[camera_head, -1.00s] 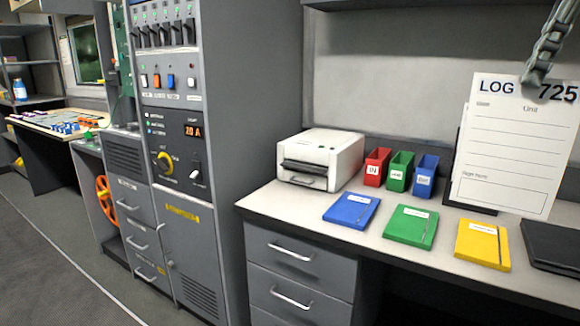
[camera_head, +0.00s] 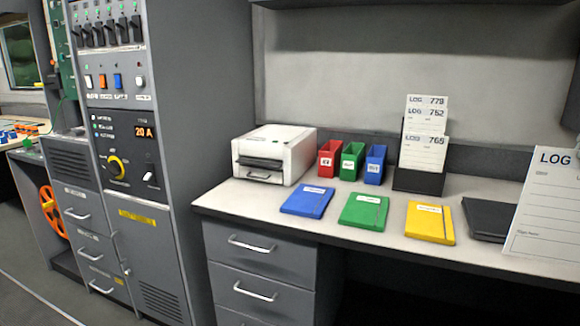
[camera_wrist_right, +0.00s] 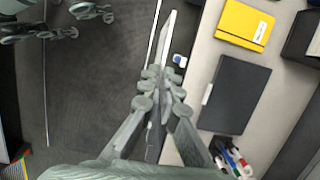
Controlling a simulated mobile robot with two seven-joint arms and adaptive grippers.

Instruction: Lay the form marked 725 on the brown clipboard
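The white form (camera_head: 540,210) headed LOG stands tilted at the right edge of the head view, partly cut off, its number out of frame. In the right wrist view the form (camera_wrist_right: 166,38) is seen nearly edge-on. My right gripper (camera_wrist_right: 162,78) is shut on it. The form is held up in front of the counter's front edge. My left gripper (camera_wrist_right: 90,24) shows at the top left of the right wrist view, its fingers apart and empty, away from the form. I see no brown clipboard in either view.
A black folder (camera_head: 487,218) and yellow (camera_head: 430,222), green (camera_head: 364,210) and blue (camera_head: 307,201) folders lie on the counter. Behind them are a rack (camera_head: 418,180) of other forms, small bins (camera_head: 352,162) and a white printer (camera_head: 275,152). Pens (camera_wrist_right: 232,158) show near the black folder.

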